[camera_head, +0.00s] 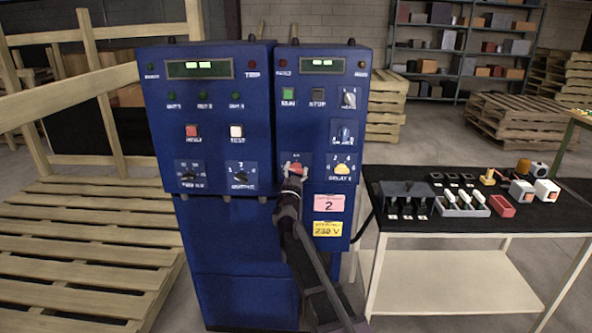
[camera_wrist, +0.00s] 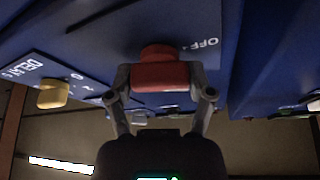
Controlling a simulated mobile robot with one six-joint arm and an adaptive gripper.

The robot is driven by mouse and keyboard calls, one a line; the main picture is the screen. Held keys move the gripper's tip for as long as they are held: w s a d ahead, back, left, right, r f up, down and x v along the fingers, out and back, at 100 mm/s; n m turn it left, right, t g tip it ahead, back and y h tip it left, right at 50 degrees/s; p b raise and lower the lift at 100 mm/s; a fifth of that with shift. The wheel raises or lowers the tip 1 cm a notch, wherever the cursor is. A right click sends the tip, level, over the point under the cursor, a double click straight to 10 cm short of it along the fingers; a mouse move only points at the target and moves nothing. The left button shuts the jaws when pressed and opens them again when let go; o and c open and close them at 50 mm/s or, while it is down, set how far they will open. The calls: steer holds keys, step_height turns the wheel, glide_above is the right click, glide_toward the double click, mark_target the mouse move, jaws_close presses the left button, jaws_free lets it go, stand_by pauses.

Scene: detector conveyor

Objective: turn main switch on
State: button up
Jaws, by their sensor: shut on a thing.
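The main switch, a red rotary knob (camera_wrist: 160,76), sits low on the right-hand blue control cabinet (camera_head: 323,115). In the wrist view it is between my gripper's (camera_wrist: 161,80) two fingers, which are shut on its sides. The label "OFF" shows beside it on the panel. In the head view my gripper (camera_head: 294,182) reaches up to the knob (camera_head: 296,169) from below and partly covers it. The exact turn of the knob is hard to tell.
The yellow DELAY knob (camera_head: 342,169) is close to the right of the red knob. A black rotary knob (camera_head: 240,176) is to the left. A table (camera_head: 400,228) with switches and small parts stands at the right. Wooden pallets (camera_head: 80,250) lie at the left.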

steer(key=m+h, duration=0.1)
steer(key=m, duration=0.1)
steer(key=m+g+h+p, duration=0.1)
steer(key=m, duration=0.2)
steer(key=shift+w+r, duration=0.1)
steer(key=shift+r, duration=0.05)
steer(key=m+g+p, duration=0.1)
steer(key=m, duration=0.1)
steer(key=m+h+p, duration=0.1)
steer(key=m, duration=0.1)
steer(key=shift+m+g+h, duration=0.3)
steer(key=shift+g, duration=0.1)
steer(key=m+g+p, duration=0.1)
steer(key=m+p, duration=0.1)
steer(key=m, duration=0.2)
steer(key=shift+h, duration=0.3)
steer(key=shift+f+m+g+p, duration=0.2)
steer(key=shift+m+g+p, duration=0.55)
steer(key=shift+m, duration=0.75)
steer(key=o, duration=1.1)
